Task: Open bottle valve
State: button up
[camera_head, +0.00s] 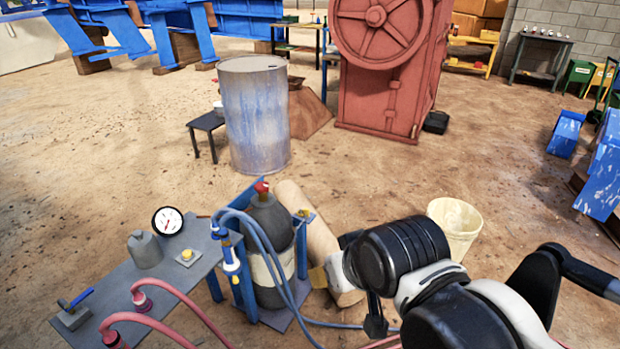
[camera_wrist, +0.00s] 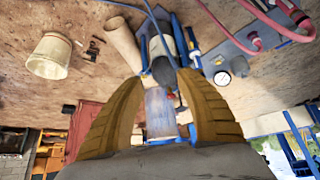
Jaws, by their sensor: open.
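The dark grey gas bottle (camera_head: 271,228) with a pale band stands upright in a blue frame at the front middle of the head view. Its red valve (camera_head: 262,187) is on top. In the wrist view, which is turned upside down, the bottle (camera_wrist: 163,70) shows between the finger ends, with a small red spot, likely the valve (camera_wrist: 170,96), just past its dark shoulder. My gripper (camera_wrist: 162,77) has its two yellow fingers spread wide, with nothing visibly held. In the head view my arm reaches in from the right, apart from the bottle, and hides most of my gripper.
A grey bench (camera_head: 200,262) with a gauge (camera_head: 167,221) and red hoses stands left of the bottle. Blue hoses (camera_head: 268,240) hang at its front. A tan cylinder (camera_head: 318,240) leans close behind on the right. A cream bucket (camera_head: 456,226) and a metal drum (camera_head: 255,115) stand farther away.

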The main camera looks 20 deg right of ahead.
aim_at(261, 187)
jog(key=i+l+z, duration=0.1)
jog(key=i+z, duration=0.8)
jog(key=k+j, duration=0.05)
jog(key=k, duration=0.05)
